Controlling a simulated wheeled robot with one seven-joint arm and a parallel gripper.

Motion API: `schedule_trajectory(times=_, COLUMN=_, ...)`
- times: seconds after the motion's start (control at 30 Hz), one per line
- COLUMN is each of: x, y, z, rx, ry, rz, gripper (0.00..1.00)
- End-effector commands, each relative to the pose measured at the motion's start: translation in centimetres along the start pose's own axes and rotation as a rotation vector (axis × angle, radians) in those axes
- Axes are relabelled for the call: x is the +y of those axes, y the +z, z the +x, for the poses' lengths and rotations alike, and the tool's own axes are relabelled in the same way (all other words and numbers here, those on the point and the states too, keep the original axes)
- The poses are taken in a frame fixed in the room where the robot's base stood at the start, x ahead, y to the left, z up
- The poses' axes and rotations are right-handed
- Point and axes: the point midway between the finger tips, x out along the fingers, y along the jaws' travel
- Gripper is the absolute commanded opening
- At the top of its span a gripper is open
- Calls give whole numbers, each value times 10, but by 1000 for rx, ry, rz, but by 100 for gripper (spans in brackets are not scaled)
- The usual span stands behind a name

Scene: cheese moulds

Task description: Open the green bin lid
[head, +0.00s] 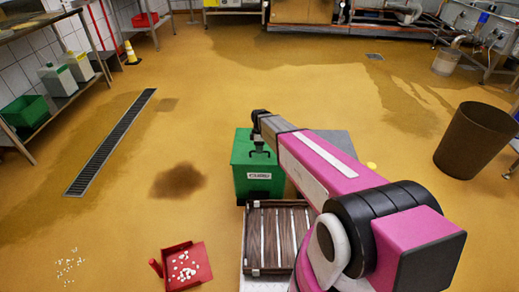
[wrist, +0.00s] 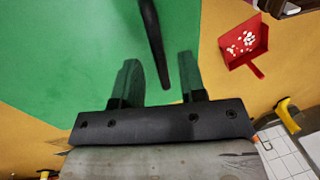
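The green bin (head: 251,180) stands on the floor ahead of me in the head view, with a white label on its near side. Its green top fills much of the wrist view (wrist: 60,60). A black bar-like handle (wrist: 150,35) runs down over the green there. My gripper (wrist: 158,60) is open, with one dark finger on each side of the bar's lower end and gaps beside it. In the head view my gripper (head: 259,149) is small and dark over the bin, and my pink arm hides the bin's right part. No opening of the lid shows.
A dark slatted wooden crate (head: 249,236) is just in front of the bin. A red dustpan (head: 201,265) with white bits lies to its left, also in the wrist view (wrist: 262,38). A brown barrel (head: 474,140) stands at right. The floor left of the bin is open.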

Motion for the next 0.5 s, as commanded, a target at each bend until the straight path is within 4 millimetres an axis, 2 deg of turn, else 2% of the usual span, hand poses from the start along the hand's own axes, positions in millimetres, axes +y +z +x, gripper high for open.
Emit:
schedule_trajectory(times=0.37, x=0, y=0, z=5, rx=0, ry=0, rz=0, gripper=38)
schedule_trajectory(times=0.4, x=0, y=0, z=5, rx=0, ry=0, rz=0, gripper=25)
schedule_trajectory(times=0.47, x=0, y=0, z=5, rx=0, ry=0, rz=0, gripper=6)
schedule_trajectory(times=0.5, x=0, y=0, z=5, rx=0, ry=0, rz=0, gripper=0)
